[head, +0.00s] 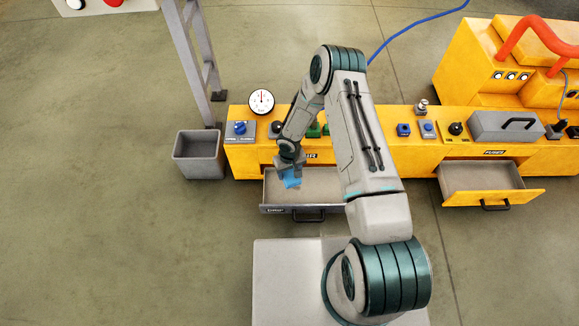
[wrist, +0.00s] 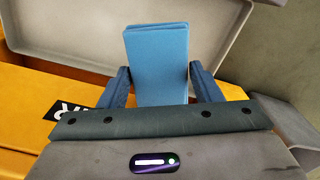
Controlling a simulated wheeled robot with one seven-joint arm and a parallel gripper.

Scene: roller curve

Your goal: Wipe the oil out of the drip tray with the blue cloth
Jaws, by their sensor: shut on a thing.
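The blue cloth (wrist: 157,65) is a folded pad held between the two fingers of my gripper (wrist: 160,85), which is shut on it. In the head view the cloth (head: 291,180) shows below my gripper (head: 290,166), over the left part of the grey drip tray (head: 332,207). The tray is a drawer pulled out of the yellow machine front. In the wrist view the tray (wrist: 228,35) lies behind and around the cloth. I cannot tell if the cloth touches the tray floor. No oil is clearly visible; my arm and the cloth hide part of the tray.
A grey open bin (head: 199,155) stands left of the yellow bench (head: 243,160). A second open drawer (head: 492,196) is at the right. A pressure gauge (head: 261,101), knobs and a grey toolbox (head: 505,125) are on the bench top. The floor at left is clear.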

